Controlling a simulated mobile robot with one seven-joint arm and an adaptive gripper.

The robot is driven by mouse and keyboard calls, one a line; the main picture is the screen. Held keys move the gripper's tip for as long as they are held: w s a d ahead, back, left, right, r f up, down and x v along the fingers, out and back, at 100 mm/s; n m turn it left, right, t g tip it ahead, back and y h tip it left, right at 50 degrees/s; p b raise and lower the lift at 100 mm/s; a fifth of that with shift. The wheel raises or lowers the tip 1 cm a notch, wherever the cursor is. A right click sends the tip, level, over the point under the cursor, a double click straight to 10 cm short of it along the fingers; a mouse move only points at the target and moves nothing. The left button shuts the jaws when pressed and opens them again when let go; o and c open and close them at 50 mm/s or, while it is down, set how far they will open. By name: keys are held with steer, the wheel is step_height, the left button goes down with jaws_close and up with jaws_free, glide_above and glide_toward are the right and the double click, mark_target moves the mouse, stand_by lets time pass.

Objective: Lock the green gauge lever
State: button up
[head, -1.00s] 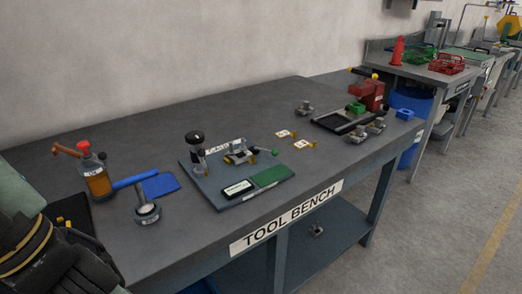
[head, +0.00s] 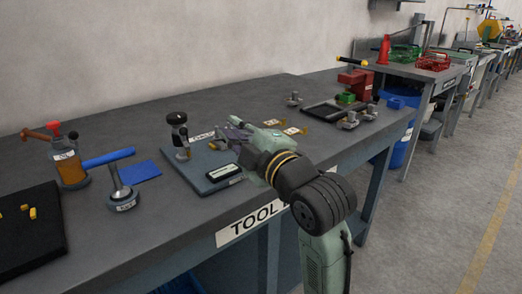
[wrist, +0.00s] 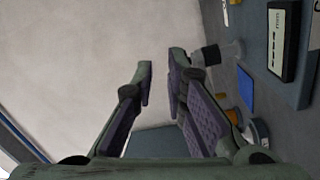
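The gauge fixture's grey-blue base plate (head: 201,160) lies on the bench in the head view. The green-knobbed lever and its clamp cannot be seen; my arm and gripper cover that part of the plate. My gripper (head: 234,121) is over the right part of the plate, pointing toward the back wall. In the wrist view its two fingers (wrist: 161,72) stand apart with nothing between them. A black-knobbed post (head: 178,122) stands on the plate's left side; it also shows beside the right finger in the wrist view (wrist: 207,55). A black display box (head: 222,173) sits at the plate's front.
On the bench (head: 120,99) are an orange bottle (head: 70,167), a round gauge (head: 122,195) and a blue mat (head: 139,172) at left. Yellow-white tags (head: 294,129), a black tray (head: 330,114) and a red press (head: 356,83) are at right. The back of the bench is clear.

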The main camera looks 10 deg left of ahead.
steer(key=d+f+h, duration=0.1)
steer(key=d+f, duration=0.1)
steer(key=d, duration=0.1)
steer(key=d+f+h, duration=0.1)
steer(key=d+f, duration=0.1)
steer(key=d+f+n+h+b, duration=0.1)
steer(key=d+f, duration=0.1)
steer(key=d, duration=0.1)
steer(key=shift+d+g, duration=0.3)
jaws_close()
steer(key=shift+w, duration=0.1)
steer(key=p, duration=0.2)
glide_toward(251, 135)
steer(key=s+a+r, duration=0.2)
steer(key=s, duration=0.1)
steer(key=shift+a, duration=0.25)
steer(key=w, duration=0.3)
steer(key=shift+w+d+f, duration=0.1)
steer(key=shift+w+f, duration=0.2)
steer(key=shift+f, duration=0.05)
steer(key=shift+w+d+f, duration=0.1)
steer(key=shift+w+f, duration=0.05)
steer(key=shift+w, duration=0.3)
steer(key=shift+w+d, duration=0.1)
steer(key=shift+w+d+n+g+y, duration=0.15)
steer(key=shift+d+n+g+y, duration=0.05)
steer(key=shift+n+g+y, duration=0.1)
